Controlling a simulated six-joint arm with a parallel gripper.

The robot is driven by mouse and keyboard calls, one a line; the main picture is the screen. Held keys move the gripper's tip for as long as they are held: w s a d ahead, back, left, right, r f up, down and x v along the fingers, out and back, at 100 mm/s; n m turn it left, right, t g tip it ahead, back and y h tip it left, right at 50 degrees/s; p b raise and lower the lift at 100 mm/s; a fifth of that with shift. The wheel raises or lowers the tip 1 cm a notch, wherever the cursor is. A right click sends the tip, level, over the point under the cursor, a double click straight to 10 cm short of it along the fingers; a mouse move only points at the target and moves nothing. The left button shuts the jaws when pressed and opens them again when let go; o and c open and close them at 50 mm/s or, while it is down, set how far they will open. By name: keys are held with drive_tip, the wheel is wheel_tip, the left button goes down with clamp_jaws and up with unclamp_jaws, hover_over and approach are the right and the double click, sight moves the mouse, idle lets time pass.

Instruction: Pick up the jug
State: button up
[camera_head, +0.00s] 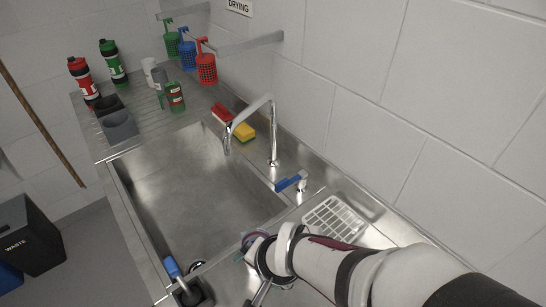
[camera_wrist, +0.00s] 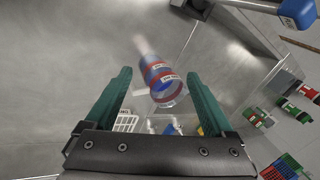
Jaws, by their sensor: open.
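A round vessel with blue and red bands and a clear rim (camera_wrist: 166,84) shows in the wrist view, and is likely the jug. Its lettering is too small to read and its handle is not clear. My gripper (camera_wrist: 157,74) is open, with green fingers on both sides of the vessel in the picture. I see no contact and cannot tell the depth between them. In the head view my arm covers the area at the bottom, so the vessel cannot be made out clearly there.
The sink basin (camera_head: 190,190) is left of my arm. A tap (camera_head: 272,135), a blue lever (camera_head: 290,181) and a white rack (camera_head: 334,218) stand close by. A blue-handled brush (camera_head: 173,268) is at bottom left. Bottles, including a red one (camera_head: 83,80), stand on the far drainer.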

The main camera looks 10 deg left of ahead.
drive_tip(key=w+a+f+t+h, duration=0.1)
drive_tip(key=f, duration=0.2)
drive_tip(key=w+a+f+t+h, duration=0.1)
drive_tip(key=a+f+t, duration=0.1)
drive_tip(key=f, duration=0.1)
drive_tip(key=w+a+f+t+h, duration=0.1)
drive_tip(key=f+t, duration=0.1)
drive_tip(key=f, duration=0.1)
drive_tip(key=shift+a+f+m, duration=0.3)
drive_tip(key=shift+a+f, duration=0.05)
drive_tip(key=shift+d+f+n+t+h, duration=0.2)
drive_tip(key=shift+f+n+t+h, duration=0.15)
drive_tip(key=shift+t, duration=0.55)
drive_tip(key=shift+d+r+n+t, duration=0.1)
drive_tip(key=shift+d+n+t, duration=0.2)
drive_tip(key=shift+n+t, duration=0.4)
drive_tip(key=shift+w+d+r+n+t+h, duration=0.15)
drive_tip(key=shift+w+d+r+n+t, duration=0.15)
drive_tip(key=shift+d+n+t, duration=0.25)
drive_tip(key=shift+w+d+r+n+t+h, duration=0.15)
drive_tip(key=shift+w+d+n+t, duration=0.15)
drive_tip(key=shift+n+t, duration=0.25)
drive_tip(key=shift+w+d+n, duration=0.1)
drive_tip(key=shift+w+n, duration=0.15)
drive_tip(key=shift+w, duration=0.1)
drive_tip(key=x, duration=0.7)
drive_tip(key=shift+r, duration=0.1)
drive_tip(key=c, duration=1.4)
